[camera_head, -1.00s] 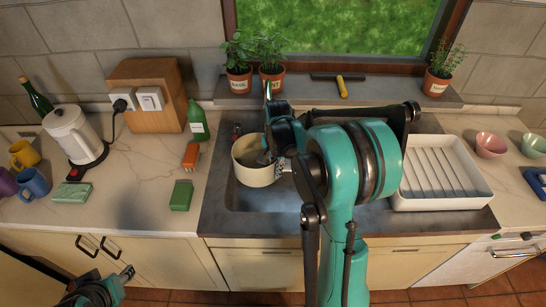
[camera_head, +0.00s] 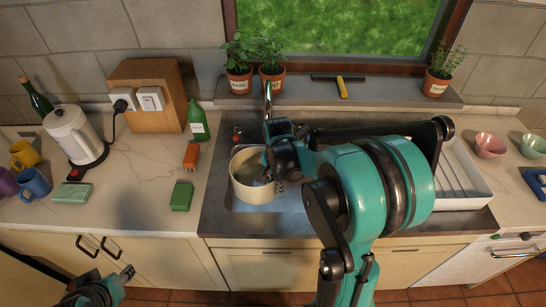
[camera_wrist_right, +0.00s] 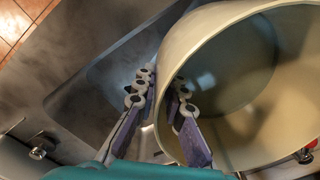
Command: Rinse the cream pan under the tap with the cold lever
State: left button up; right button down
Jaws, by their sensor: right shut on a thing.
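The cream pan (camera_head: 252,189) is over the left part of the sink basin (camera_head: 293,222), below and in front of the tap (camera_head: 268,96). My right gripper (camera_head: 270,163) is at the pan's right side. In the right wrist view, its fingers (camera_wrist_right: 162,100) are on either side of the wall of the pan (camera_wrist_right: 182,48), shut on it. The pan is tilted in that view, and its inside looks empty. A small red part (camera_head: 237,135) shows left of the tap. The cold lever is not clearly seen; my right arm covers the area right of the tap. My left gripper (camera_head: 127,272) is low at the left, away from the counter things.
A white drying rack (camera_head: 473,203) stands right of the basin, partly behind my arm. A green bottle (camera_head: 198,122), an orange block (camera_head: 191,155) and a green sponge (camera_head: 181,196) are left of the sink. Potted herbs (camera_head: 238,82) line the sill behind.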

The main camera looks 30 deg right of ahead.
jog(key=shift+s+a+p, duration=0.1)
jog(key=shift+s+a, duration=0.45)
jog(key=shift+s, duration=0.3)
jog(key=shift+s+a+p, duration=0.15)
jog(key=shift+s+a, duration=0.35)
jog(key=shift+s, duration=0.4)
jog(key=shift+s+a+p, duration=0.1)
jog(key=shift+s+a, duration=0.45)
jog(key=shift+s, duration=0.3)
